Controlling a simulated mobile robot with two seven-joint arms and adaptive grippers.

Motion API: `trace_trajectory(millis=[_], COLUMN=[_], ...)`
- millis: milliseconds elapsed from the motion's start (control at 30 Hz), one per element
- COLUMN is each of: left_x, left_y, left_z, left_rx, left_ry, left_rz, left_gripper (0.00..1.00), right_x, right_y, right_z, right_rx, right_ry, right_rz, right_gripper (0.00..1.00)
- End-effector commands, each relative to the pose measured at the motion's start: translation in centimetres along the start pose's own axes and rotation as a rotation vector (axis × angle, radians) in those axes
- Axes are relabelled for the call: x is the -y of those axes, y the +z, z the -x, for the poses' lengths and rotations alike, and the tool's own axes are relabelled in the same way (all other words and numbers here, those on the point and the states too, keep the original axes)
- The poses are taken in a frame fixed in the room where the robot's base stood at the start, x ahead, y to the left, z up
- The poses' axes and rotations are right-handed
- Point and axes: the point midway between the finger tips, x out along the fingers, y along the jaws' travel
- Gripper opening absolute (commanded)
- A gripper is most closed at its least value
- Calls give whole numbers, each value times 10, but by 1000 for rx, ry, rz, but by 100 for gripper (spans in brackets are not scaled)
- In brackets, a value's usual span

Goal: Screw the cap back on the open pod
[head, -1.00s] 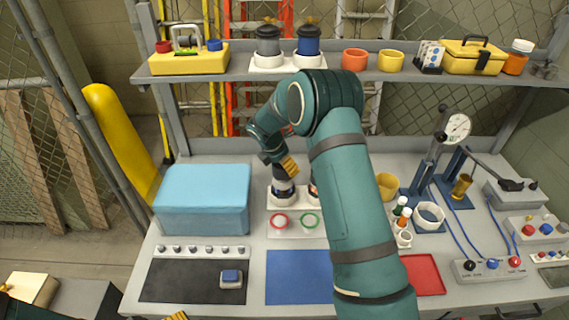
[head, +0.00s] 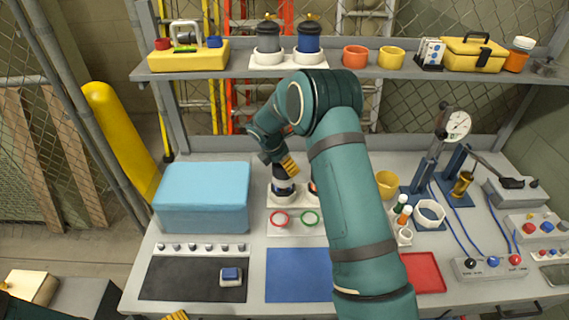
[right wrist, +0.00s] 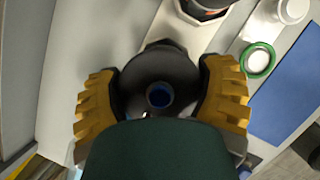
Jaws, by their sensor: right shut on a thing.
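My right gripper (head: 288,165) points down over the left of two pods on the bench. In the right wrist view its yellow fingers (right wrist: 161,95) are shut on the sides of a round black cap (right wrist: 150,70) with a blue centre. The pod (head: 284,188) stands upright in a white holder below, with the cap at its top; I cannot tell whether the cap is seated. The second pod (right wrist: 208,5), with a red band, stands beside it, mostly hidden by my arm in the head view. My left gripper (head: 176,316) barely shows at the bottom edge; its jaws cannot be judged.
A blue box (head: 203,199) stands at left, a yellow cup (head: 387,184) and small bottles at right. The blue mat (head: 296,277) is clear.

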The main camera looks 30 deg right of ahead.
Motion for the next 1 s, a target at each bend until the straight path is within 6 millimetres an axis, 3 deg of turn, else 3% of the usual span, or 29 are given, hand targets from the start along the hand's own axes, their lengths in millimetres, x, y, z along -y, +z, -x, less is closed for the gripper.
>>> trace_trajectory(millis=[1000], left_x=[2], left_y=[1], left_z=[-5], left_rx=[0], left_ry=[0], left_rz=[0], left_gripper=[100], right_x=[0], right_y=[-4], right_z=[-10], right_rx=[0], right_ry=[0], right_rz=[0], right_gripper=[38])
